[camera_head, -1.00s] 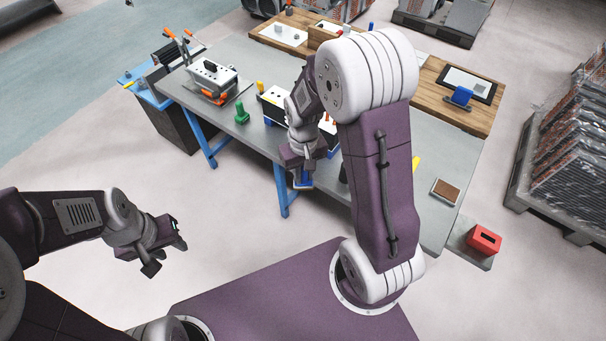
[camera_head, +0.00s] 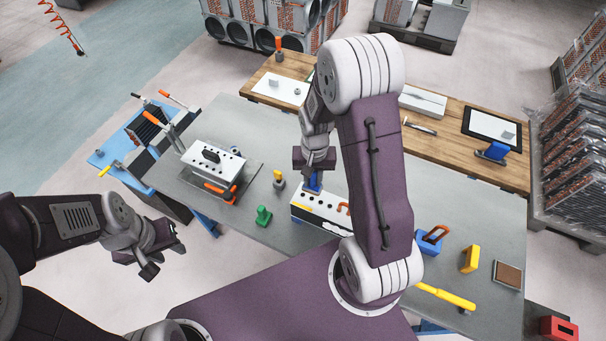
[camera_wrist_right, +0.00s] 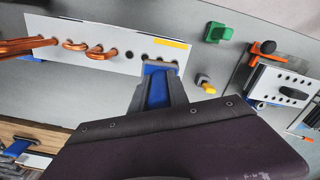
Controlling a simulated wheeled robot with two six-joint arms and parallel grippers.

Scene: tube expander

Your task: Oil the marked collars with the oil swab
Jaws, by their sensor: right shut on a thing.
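My right gripper (camera_head: 313,170) is shut on a blue piece (camera_head: 313,184), apparently the oil swab, over the back left part of a white-topped block (camera_head: 325,212). The right wrist view shows the blue piece (camera_wrist_right: 157,88) between the fingers, at the edge of the white panel (camera_wrist_right: 80,35). The panel has a row of dark holes, several copper tube bends (camera_wrist_right: 90,48) and a yellow mark (camera_wrist_right: 171,43). The swab's tip is hidden; I cannot tell whether it touches a collar. My left gripper (camera_head: 164,257) is open and empty, short of the table.
A green piece (camera_head: 263,216) and a yellow-topped piece (camera_head: 279,180) stand left of the block. A holed white fixture (camera_head: 213,164) is further left. A yellow-handled tool (camera_head: 446,296), a yellow block (camera_head: 470,258) and a brown pad (camera_head: 508,275) are at right.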

